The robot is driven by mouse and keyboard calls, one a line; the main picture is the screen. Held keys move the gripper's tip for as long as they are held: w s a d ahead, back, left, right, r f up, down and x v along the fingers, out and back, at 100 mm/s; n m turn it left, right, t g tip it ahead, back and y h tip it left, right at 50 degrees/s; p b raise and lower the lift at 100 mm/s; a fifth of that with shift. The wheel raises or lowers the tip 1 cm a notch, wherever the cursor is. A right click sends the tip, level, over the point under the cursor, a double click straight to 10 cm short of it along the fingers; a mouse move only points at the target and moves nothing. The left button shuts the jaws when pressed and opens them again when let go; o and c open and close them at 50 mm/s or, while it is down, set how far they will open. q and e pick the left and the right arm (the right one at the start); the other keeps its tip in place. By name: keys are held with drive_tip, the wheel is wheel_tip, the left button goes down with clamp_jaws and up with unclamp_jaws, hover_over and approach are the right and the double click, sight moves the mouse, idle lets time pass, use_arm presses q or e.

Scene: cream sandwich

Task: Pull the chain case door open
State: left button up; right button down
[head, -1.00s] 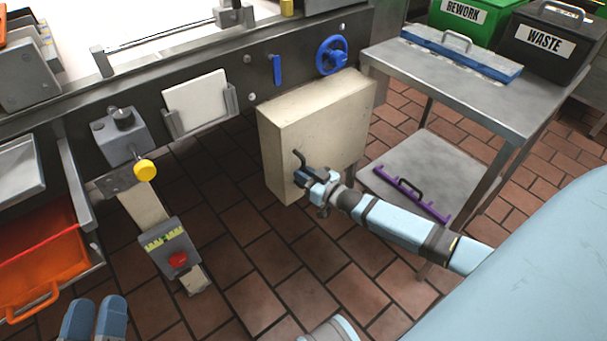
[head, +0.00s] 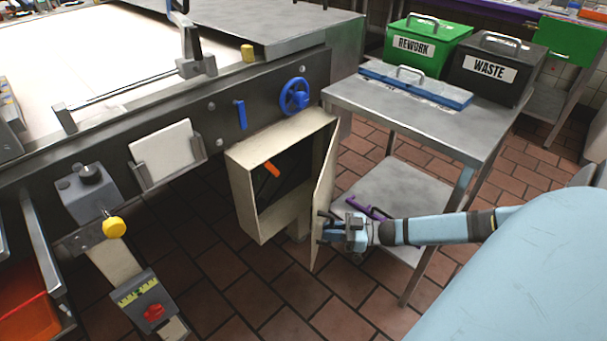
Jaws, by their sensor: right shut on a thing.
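The chain case (head: 240,190) is a cream box below the machine's side rail. Its door (head: 325,195) stands open, swung out on its right side and seen nearly edge-on. The dark inside of the case shows, with an orange piece (head: 272,169) in it. My right gripper (head: 328,228) is at the lower outer face of the door, shut on the door's dark handle (head: 321,227), which is partly hidden by the fingers. My left gripper is not in view.
A steel table (head: 440,125) with a lower shelf (head: 405,205) stands right of the door, close to my right arm. A purple tool lies on the shelf. Tiled floor is clear below the case.

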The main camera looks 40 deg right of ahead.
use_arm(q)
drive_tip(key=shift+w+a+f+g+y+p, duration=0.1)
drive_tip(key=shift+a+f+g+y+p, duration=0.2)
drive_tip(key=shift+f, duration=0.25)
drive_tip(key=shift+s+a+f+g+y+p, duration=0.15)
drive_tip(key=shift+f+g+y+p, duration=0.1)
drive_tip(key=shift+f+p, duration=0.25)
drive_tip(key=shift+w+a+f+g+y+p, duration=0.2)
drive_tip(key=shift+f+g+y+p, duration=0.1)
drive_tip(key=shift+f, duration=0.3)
use_arm(e)
drive_tip(key=v, duration=1)
drive_tip(key=shift+d+n+g+y, duration=0.3)
drive_tip(key=shift+d+g, duration=0.1)
drive_tip(key=shift+d, duration=0.15)
drive_tip(key=shift+w, duration=0.15)
drive_tip(key=c, duration=1.1)
unclamp_jaws()
drive_tip(key=shift+c, duration=0.2)
drive_tip(key=shift+r, duration=0.1)
